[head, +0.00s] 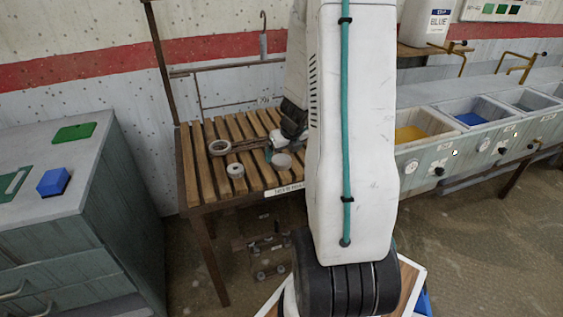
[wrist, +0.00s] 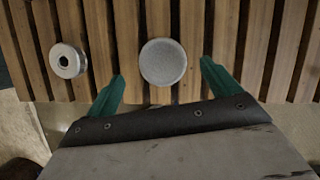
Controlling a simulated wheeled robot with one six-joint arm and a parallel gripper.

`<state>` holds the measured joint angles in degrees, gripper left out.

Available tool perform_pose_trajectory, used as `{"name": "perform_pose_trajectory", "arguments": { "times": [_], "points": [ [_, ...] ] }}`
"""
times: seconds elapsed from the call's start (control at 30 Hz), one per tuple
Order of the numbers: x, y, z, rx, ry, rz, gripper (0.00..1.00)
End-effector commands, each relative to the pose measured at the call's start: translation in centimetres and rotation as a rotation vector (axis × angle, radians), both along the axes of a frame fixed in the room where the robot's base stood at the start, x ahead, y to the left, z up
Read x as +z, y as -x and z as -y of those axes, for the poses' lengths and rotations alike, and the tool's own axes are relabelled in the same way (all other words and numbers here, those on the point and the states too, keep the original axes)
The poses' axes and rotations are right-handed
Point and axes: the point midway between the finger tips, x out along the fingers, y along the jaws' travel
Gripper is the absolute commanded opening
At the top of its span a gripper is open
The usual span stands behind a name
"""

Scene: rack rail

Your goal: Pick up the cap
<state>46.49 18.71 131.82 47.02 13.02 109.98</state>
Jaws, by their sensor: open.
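A round, light grey disc with a flat top, which looks like the cap (wrist: 163,62), lies on the wooden slats. In the head view the cap (head: 282,161) is near the front edge of the slatted table. My gripper (wrist: 162,74) is open, with its two teal fingers apart. The cap shows between and slightly beyond the fingertips, with a gap on each side. The fingers do not appear to touch it. My arm covers part of the table in the head view.
A metal ring with a dark hole (wrist: 67,61) lies left of the cap. A grey cabinet (head: 50,225) stands left. Sinks with yellow and blue contents (head: 410,134) stand right.

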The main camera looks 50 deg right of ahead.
Motion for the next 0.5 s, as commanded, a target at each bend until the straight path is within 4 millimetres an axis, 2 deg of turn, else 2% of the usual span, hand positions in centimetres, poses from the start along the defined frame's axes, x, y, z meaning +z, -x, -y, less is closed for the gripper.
{"name": "perform_pose_trajectory", "arguments": {
  "times": [0.2, 0.5],
  "points": [
    [-2.7, -0.6, 0.5, 0.001, -0.002, -0.001, 0.89],
    [-3.4, -1.0, 0.7, 0.003, 0.001, 0.000, 0.89]
  ]
}}
